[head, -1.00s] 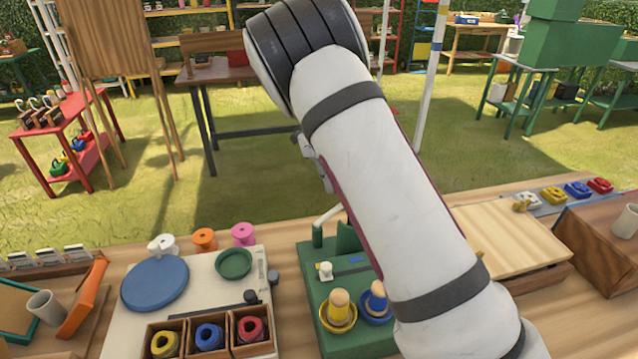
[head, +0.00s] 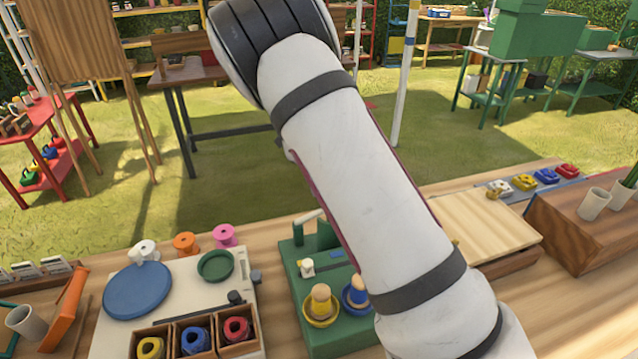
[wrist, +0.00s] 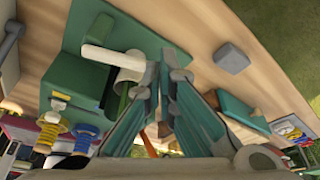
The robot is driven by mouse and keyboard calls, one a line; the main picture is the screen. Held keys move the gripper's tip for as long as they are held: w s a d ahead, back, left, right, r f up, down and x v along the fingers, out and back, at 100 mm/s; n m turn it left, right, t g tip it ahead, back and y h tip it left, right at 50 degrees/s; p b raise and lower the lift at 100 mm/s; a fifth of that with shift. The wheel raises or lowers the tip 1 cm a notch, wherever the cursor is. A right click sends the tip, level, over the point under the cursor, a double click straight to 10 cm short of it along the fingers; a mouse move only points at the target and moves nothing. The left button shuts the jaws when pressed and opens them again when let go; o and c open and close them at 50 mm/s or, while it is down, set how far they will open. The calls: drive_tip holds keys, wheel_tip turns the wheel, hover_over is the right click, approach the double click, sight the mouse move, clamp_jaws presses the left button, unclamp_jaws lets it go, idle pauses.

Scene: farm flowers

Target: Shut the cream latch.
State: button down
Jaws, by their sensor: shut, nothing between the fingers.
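A cream bar-shaped lever (wrist: 107,56), which looks like the cream latch, juts from a round cream hub on a green box in the wrist view. In the head view it is the pale bar (head: 308,216) at the back of the green stand (head: 296,300). My gripper (wrist: 172,62) is shut and empty in the wrist view. Its tips appear just right of the hub; I cannot tell whether they touch it. In the head view my arm hides the gripper and part of the stand.
Yellow and blue spools (head: 321,302) stand on the green stand, with a small cream knob (head: 307,268) behind them. Twine boxes (head: 236,332) and a blue disc (head: 138,290) lie left. A wooden board (head: 485,228) and coloured items on a tray (head: 546,176) are right.

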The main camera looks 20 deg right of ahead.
drive_tip(key=shift+s+a, duration=0.1)
drive_tip(key=shift+a, duration=0.1)
drive_tip(key=v, duration=1.2)
drive_tip(key=shift+d+r, duration=0.1)
